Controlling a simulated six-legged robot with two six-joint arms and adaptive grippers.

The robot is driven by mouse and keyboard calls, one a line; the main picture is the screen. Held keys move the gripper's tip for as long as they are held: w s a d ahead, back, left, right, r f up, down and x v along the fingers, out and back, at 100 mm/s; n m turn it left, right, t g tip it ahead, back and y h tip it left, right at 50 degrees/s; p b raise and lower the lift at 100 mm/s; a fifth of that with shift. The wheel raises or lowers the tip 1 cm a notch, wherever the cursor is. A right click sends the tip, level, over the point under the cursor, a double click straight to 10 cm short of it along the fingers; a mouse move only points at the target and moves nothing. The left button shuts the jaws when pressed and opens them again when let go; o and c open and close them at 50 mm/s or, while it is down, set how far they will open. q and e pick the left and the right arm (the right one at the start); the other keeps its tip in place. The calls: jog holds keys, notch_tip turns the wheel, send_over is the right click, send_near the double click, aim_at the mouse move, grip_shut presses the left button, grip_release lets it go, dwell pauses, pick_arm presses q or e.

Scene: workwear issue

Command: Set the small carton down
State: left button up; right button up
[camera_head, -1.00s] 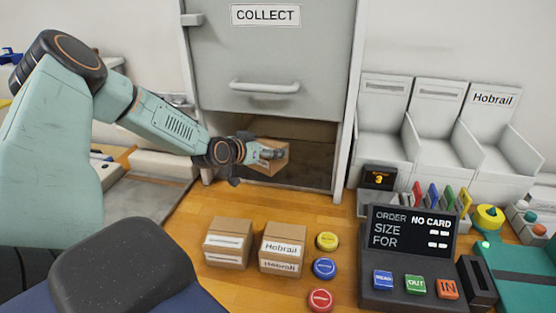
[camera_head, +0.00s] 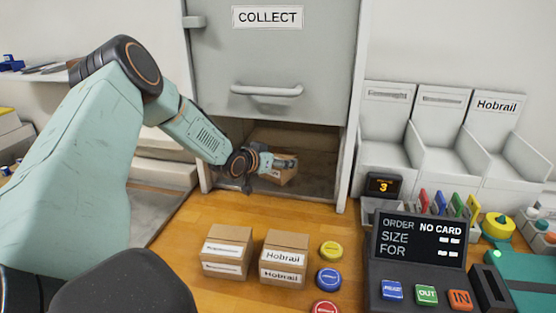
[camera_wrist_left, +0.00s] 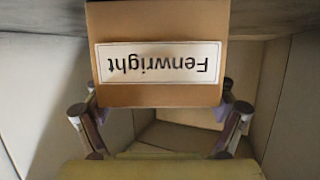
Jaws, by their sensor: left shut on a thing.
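The small carton (camera_head: 279,176) is brown cardboard and is inside the open bay under the grey COLLECT door (camera_head: 310,75). My left gripper (camera_head: 286,163) reaches into the bay and is shut on it. In the left wrist view the carton (camera_wrist_left: 160,25) fills the top middle, with a white label reading "Fenwright" upside down. The gripper's fingers (camera_wrist_left: 158,122) show at either side below it. The carton is near the bay floor (camera_head: 322,182); I cannot tell whether it touches. My right gripper is not in view.
Two labelled cartons, one plain-looking (camera_head: 226,265) and one marked Hobrail (camera_head: 286,242), stand on the wooden counter before the bay. Yellow (camera_head: 331,250), blue (camera_head: 328,278) and red buttons stand beside them. An order console (camera_head: 415,275) and white bins (camera_head: 440,150) are at right.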

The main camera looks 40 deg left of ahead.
pick_arm(q)
jog(key=shift+d, duration=0.1)
jog(key=o, duration=0.9)
jog(key=shift+f, duration=0.1)
jog(key=shift+c, duration=0.2)
jog(key=o, duration=0.3)
jog(key=shift+s, duration=0.1)
